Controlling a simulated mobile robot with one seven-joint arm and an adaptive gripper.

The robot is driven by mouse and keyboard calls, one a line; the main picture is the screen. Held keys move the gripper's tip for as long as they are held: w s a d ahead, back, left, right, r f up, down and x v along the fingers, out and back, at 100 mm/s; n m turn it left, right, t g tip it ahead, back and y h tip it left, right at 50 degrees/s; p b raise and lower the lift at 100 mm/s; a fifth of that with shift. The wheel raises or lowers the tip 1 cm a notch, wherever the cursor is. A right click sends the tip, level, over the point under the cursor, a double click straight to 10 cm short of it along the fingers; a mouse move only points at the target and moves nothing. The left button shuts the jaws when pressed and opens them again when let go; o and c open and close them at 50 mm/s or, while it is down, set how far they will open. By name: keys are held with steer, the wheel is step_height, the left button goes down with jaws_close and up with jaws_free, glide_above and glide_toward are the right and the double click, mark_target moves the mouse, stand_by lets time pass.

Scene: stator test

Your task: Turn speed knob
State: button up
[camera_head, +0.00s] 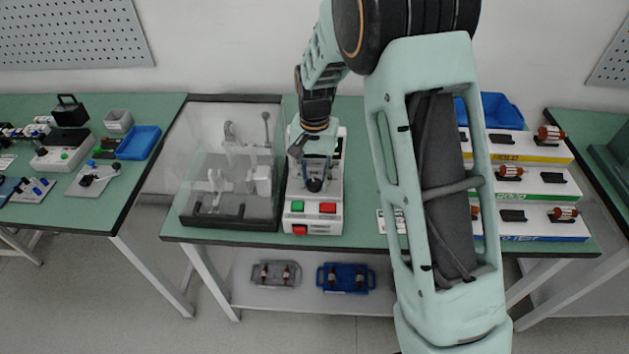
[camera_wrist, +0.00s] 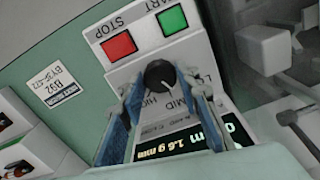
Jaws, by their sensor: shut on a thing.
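The speed knob (camera_wrist: 160,75) is a round black dial with a pale pointer mark, on the white face of a control box (camera_head: 315,220). Labels reading MID and HIGH or similar stand around it in the wrist view. The knob shows small and dark in the head view (camera_head: 314,185). My gripper (camera_wrist: 161,82) has its two blue-padded fingers shut on the knob, one on each side. In the head view my gripper (camera_head: 314,174) reaches down to the box from above. A green START button (camera_wrist: 172,20) and a red STOP button (camera_wrist: 120,46) are beside the knob.
A clear-covered fixture (camera_head: 232,165) stands directly left of the box. Coloured racks (camera_head: 535,190) with rotors stand on the right of the green table (camera_head: 355,215). A lit display (camera_wrist: 184,139) lies below the knob in the wrist view. Blue bins (camera_head: 500,110) stand behind.

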mark_target(314, 182)
steer(key=n+b, duration=0.1)
steer(key=n, duration=0.4)
stand_by(0.8)
steer(key=o, duration=1.2)
steer(key=shift+c, duration=0.2)
step_height(314, 182, up, 12)
